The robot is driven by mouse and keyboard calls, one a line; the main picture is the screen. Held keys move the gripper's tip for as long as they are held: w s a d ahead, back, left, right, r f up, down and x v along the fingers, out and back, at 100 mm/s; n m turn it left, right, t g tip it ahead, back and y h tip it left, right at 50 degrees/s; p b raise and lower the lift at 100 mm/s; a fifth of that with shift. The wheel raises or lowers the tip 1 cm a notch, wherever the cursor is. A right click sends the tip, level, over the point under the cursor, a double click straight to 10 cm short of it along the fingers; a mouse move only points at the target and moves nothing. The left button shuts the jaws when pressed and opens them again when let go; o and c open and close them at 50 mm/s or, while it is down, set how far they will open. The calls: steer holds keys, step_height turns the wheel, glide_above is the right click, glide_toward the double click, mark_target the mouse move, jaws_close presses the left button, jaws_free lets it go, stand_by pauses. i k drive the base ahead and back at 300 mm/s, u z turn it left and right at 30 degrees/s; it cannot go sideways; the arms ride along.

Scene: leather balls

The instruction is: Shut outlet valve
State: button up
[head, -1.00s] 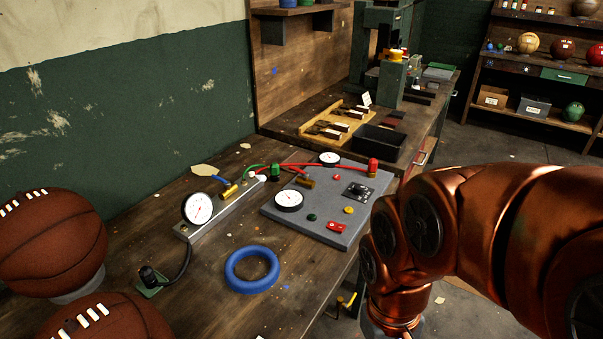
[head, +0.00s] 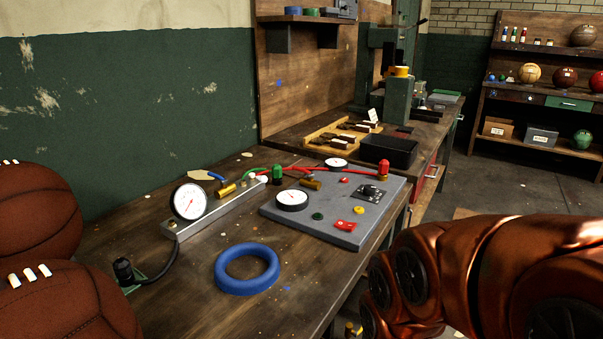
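A grey panel (head: 335,230) lies on the workbench. It carries a green-capped fitting (head: 277,173) at its back left, a red-capped fitting (head: 384,170) at its back right, and a brass fitting (head: 310,184) between them. Red hoses (head: 345,173) run across its back. Two gauges, one near (head: 292,200) and one far (head: 337,164), a red switch (head: 345,226) and a black dial plate (head: 370,193) also sit on it. I cannot tell which part is the outlet valve, or its position. My copper arm fills the lower right; my gripper is outside the picture.
A blue ring (head: 246,269) lies in front of the panel. A gauge (head: 189,201) stands on a metal bar at left. Brown leather balls (head: 65,305) crowd the left edge. A black tray (head: 390,150) stands behind the panel. Floor shows right of the bench.

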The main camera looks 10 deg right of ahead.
mark_target(310, 175)
steer(key=k, duration=0.5)
steer(key=z, duration=0.8)
steer(key=i, duration=0.9)
steer(key=u, duration=2.35)
